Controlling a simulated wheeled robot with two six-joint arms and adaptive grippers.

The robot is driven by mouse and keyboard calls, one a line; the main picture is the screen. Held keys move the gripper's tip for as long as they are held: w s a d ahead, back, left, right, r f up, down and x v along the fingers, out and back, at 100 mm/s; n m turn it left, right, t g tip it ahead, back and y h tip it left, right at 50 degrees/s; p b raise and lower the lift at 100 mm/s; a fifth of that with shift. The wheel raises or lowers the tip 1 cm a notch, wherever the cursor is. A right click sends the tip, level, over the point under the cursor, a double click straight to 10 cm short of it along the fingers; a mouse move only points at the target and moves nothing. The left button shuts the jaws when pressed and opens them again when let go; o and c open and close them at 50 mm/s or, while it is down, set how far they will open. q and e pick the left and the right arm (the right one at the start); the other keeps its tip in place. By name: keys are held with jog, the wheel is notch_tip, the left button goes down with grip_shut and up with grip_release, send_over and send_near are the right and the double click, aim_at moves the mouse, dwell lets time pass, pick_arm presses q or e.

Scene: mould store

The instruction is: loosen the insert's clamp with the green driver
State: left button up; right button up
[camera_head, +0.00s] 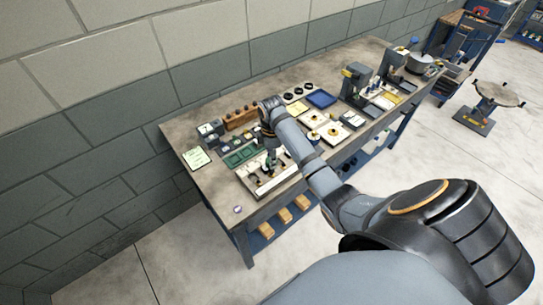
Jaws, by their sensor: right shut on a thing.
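My right gripper (269,142) reaches over the left part of the workbench, small in this view and pointing down. It is shut on a thin upright tool, apparently the green driver (272,158), of which only a little shows below the fingers. Under it lies a pale plate (250,182) with small dark fittings, where the insert and its clamp seem to be. The arm hides part of the plate. I cannot tell whether the driver tip touches the clamp. My left gripper is out of view.
The workbench (180,130) stands along a block wall. A green tray (238,157), a wooden rack (241,118), a note sheet (196,158) and a blue tray (321,99) surround the work spot. Grey machines (354,81) stand farther right. The bench's near left corner is mostly clear.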

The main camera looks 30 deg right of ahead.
jog(key=shift+f, duration=0.95)
dwell(0.7)
jog(key=o, duration=0.6)
grip_shut()
jog(key=n+p, duration=0.1)
jog(key=n, duration=0.1)
jog(key=shift+r+n, duration=0.1)
jog(key=shift+n, duration=1)
